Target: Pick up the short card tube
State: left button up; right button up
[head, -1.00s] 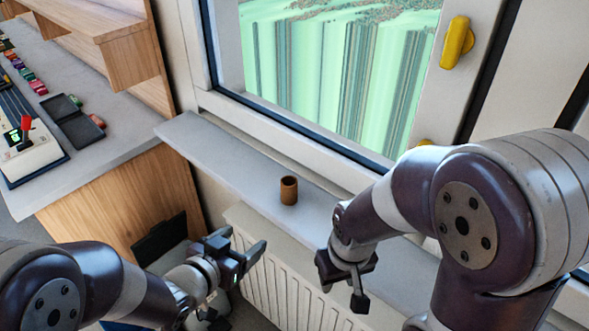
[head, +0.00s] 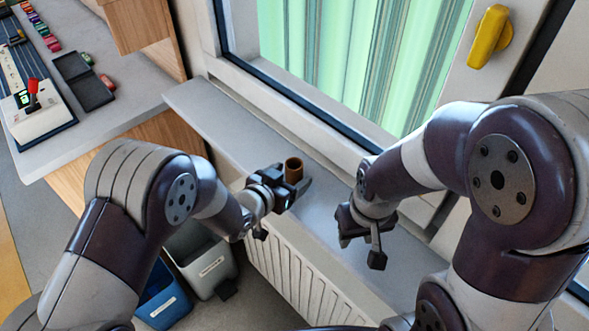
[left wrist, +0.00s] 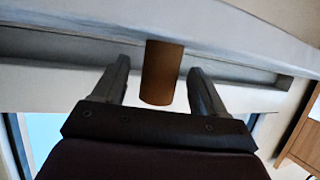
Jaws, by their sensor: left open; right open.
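The short card tube (head: 293,169) is brown and stands upright on the grey window sill (head: 235,128). My left gripper (head: 290,186) is open at the tube, with its fingers reaching over the sill. In the left wrist view the tube (left wrist: 161,72) shows between the two open fingers (left wrist: 160,88), with a gap visible on each side. The tube's lower part is partly hidden by the gripper in the head view. My right gripper (head: 361,242) is open and empty, to the right of the tube near the sill's front edge.
A window with a yellow handle (head: 489,36) rises behind the sill. A white radiator (head: 300,280) is below it. At left is a counter with a black tray (head: 84,82) and a device with a red lever (head: 34,95). Bins (head: 203,258) stand on the floor.

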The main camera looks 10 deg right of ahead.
aim_at(295, 161)
pick_arm(q)
jog(key=shift+x, duration=1.2)
pick_arm(e)
jog(key=shift+w+r, duration=0.1)
jog(key=shift+r, duration=0.15)
pick_arm(q)
jog(key=c, duration=1)
jog(key=shift+r, duration=0.1)
jog(key=r+p, duration=0.3)
jog(key=r, duration=0.2)
jog(key=shift+s+p, duration=0.2)
jog(key=shift+p, duration=0.2)
jog(key=s+d+r+p, duration=0.1)
jog(key=s+r, duration=0.1)
jog(key=s, duration=0.1)
jog(key=s+d+r+p, duration=0.1)
jog(key=s+r, duration=0.1)
jog(key=s, duration=0.2)
jog(key=s+d+r+p, duration=0.2)
jog(key=s, duration=0.1)
jog(key=shift+s+d, duration=0.1)
jog(key=shift+s, duration=0.1)
pick_arm(e)
notch_tip(295, 161, up, 8)
pick_arm(q)
jog(key=shift+f, duration=0.1)
